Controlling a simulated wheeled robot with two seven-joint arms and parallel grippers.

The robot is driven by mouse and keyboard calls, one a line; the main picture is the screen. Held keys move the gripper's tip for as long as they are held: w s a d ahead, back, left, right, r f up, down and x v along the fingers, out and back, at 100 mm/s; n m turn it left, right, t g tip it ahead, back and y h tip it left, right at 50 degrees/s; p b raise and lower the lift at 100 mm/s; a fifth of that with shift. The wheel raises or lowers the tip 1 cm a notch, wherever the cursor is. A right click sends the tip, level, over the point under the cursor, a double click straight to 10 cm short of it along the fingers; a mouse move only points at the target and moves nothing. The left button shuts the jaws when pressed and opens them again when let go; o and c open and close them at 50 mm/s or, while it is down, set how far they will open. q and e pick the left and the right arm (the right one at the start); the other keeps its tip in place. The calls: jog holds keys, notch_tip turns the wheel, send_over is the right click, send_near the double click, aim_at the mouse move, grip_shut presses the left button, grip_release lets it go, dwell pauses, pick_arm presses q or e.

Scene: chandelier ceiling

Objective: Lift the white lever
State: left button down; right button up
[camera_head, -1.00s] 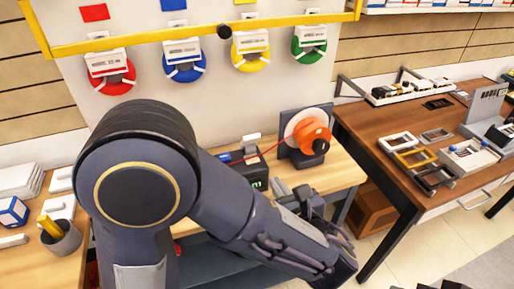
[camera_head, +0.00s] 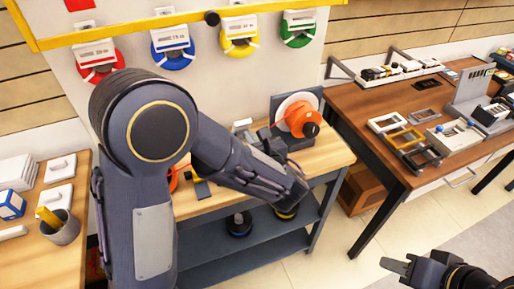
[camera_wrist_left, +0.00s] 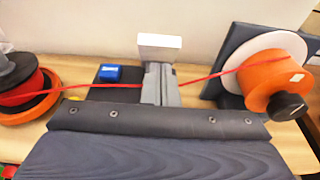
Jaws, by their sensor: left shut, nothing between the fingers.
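The white lever (camera_wrist_left: 160,41) is a pale block at the back of the bench in the left wrist view. It also shows small in the head view (camera_head: 242,123), left of the orange spool. My left gripper (camera_wrist_left: 160,68) is shut and empty, its grey fingertips just below the lever in the picture; I cannot tell whether they touch it. In the head view my left arm (camera_head: 240,165) reaches over the bench and its fingertips are hard to make out. My right gripper (camera_head: 398,267) is at the bottom right, far from the lever; its jaw opening is unclear.
An orange spool (camera_wrist_left: 268,80) on a white disc stands right of the lever. A red strand (camera_wrist_left: 205,79) runs from it, past my fingers, to a dark and red spool (camera_wrist_left: 20,80) at left. A blue block (camera_wrist_left: 108,73) sits left of the fingers. A brown table (camera_head: 350,100) is at right.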

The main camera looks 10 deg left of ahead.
pick_arm(q)
jog(key=shift+w+a+r, duration=0.3)
jog(key=shift+w+r, duration=0.05)
jog(key=shift+w, duration=0.1)
